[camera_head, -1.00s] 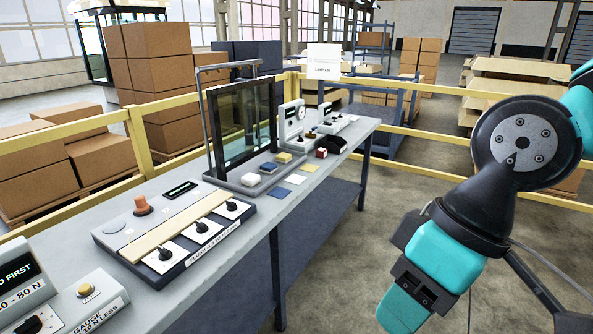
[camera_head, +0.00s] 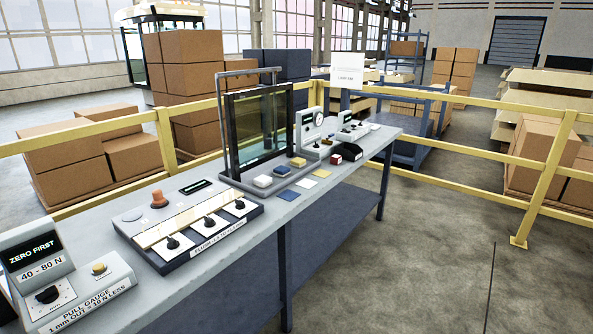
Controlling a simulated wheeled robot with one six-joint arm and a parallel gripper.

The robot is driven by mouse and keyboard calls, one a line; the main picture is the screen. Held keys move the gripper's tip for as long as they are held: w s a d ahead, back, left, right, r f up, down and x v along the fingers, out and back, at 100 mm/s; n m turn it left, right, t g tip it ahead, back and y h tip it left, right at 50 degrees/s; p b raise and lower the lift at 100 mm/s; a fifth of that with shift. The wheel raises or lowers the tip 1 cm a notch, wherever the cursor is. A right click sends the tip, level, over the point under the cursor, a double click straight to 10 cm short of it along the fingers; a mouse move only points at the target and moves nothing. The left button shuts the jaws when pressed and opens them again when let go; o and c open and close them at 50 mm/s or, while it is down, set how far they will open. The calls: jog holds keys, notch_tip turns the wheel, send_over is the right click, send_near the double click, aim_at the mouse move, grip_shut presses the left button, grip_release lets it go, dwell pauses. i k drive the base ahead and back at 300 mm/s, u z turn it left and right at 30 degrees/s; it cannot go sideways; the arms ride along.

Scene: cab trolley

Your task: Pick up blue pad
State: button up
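Two blue things lie on the long grey bench (camera_head: 258,238). A small blue block (camera_head: 282,170) stands between a white block (camera_head: 263,181) and a tan block (camera_head: 297,163) at the foot of a framed glass panel (camera_head: 257,125). A flat blue square (camera_head: 289,197) lies on the bench in front of them, in a row with a white square (camera_head: 307,183) and a yellow square (camera_head: 321,173). I cannot tell for sure which is the blue pad. My gripper is not in view, and nothing covers the blocks.
A panel with several black knobs (camera_head: 189,224) stands left of the blocks, and a pull gauge (camera_head: 98,284) is nearer. A dark box with a red side (camera_head: 348,152) and a dial gauge (camera_head: 309,127) are further right. Yellow rails (camera_head: 540,167) run behind.

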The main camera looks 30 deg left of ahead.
aim_at(282, 172)
jog(key=z, duration=0.1)
jog(key=i, duration=1.6)
jog(key=u, duration=0.5)
jog(key=i, duration=0.95)
jog(key=u, duration=1.4)
jog(key=i, duration=0.85)
jog(key=u, duration=0.8)
